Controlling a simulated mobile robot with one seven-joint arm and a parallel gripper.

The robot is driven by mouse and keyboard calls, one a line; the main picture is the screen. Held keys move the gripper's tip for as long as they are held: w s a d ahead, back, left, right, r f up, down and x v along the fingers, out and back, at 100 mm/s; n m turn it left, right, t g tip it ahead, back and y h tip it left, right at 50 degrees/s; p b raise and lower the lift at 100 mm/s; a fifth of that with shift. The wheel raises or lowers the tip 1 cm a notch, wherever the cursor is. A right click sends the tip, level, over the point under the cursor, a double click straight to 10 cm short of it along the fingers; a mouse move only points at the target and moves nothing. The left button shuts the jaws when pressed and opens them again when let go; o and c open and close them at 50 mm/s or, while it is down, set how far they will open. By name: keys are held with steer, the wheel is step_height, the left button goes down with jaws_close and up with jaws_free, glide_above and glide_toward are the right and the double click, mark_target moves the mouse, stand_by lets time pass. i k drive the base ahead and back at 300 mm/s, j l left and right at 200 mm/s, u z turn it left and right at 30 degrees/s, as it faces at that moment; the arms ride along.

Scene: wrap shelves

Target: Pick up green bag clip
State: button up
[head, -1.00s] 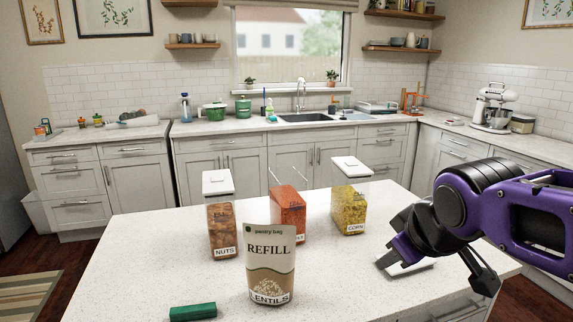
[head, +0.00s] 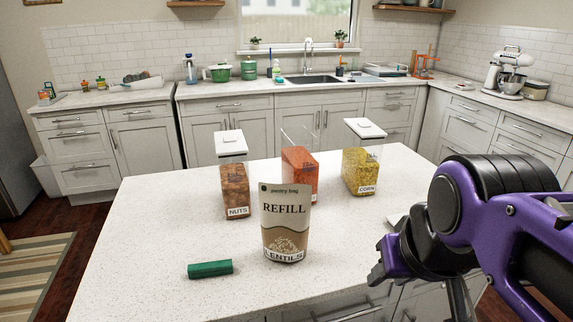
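The green bag clip (head: 210,269) is a short dark green bar lying flat on the white speckled island counter (head: 150,215), near its front left. It lies left of the upright lentils refill bag (head: 285,222), with a small gap between them. My gripper (head: 418,290) is at the lower right, well to the right of the clip and bag. Its fingers look spread apart with nothing between them. The far finger is partly hidden by the gripper body.
Behind the bag stand containers of nuts (head: 235,190), something orange-red (head: 300,172) and corn (head: 361,172). The nuts and corn containers have white lids. A white flat item (head: 398,218) is partly hidden behind my gripper. The counter's left side is clear.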

mark_target(205, 270)
steer(key=u, duration=0.95)
steer(key=k+u, duration=0.15)
steer(key=k+j+z, duration=0.1)
steer(key=z, duration=0.45)
steer(key=i+j+u, duration=0.1)
steer(key=j+u, duration=0.15)
steer(key=j, duration=0.15)
